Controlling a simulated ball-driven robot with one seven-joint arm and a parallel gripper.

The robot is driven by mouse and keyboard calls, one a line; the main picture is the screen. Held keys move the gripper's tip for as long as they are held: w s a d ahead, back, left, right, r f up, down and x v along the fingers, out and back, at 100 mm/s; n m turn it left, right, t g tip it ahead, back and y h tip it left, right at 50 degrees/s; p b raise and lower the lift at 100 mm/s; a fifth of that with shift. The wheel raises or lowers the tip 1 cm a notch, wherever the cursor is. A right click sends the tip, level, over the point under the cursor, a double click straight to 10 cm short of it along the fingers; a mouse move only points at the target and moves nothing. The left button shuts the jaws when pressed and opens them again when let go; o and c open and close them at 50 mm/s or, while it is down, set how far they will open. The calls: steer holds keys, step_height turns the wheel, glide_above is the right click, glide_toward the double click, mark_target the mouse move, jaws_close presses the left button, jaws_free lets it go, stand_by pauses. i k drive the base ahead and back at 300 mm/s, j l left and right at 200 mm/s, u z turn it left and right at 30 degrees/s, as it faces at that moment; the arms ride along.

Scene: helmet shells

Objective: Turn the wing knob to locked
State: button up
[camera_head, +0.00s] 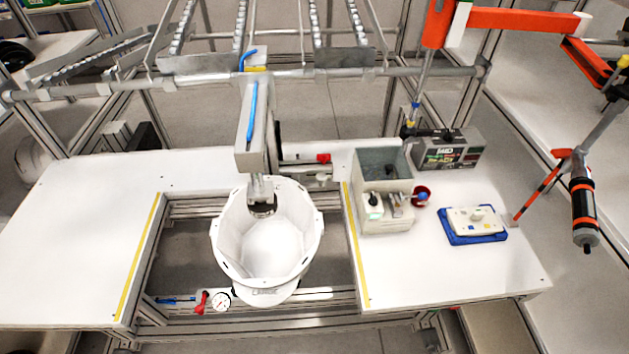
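A small white box (462,222) lies on a blue base (452,238) on the right part of the white workbench. A small pale raised knob (477,215) stands on top of the box and could be the wing knob. It is too small to tell which way its wings point or to read any marks. My gripper does not show in this view, and nothing is touching the box.
A white helmet shell (264,252) sits open side up under a grey post (252,130). A grey bin (383,165) stands left of the box, with a red cup (421,195) between. A black-orange tool (583,212) hangs at the right. Bench (440,280) in front is clear.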

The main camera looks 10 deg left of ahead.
mark_target(324, 159)
steer(key=j, duration=1.9)
steer(key=i+l, duration=0.1)
steer(key=l, duration=0.15)
steer(key=i+l, duration=0.15)
steer(key=l+u, duration=0.05)
steer(key=l, duration=0.05)
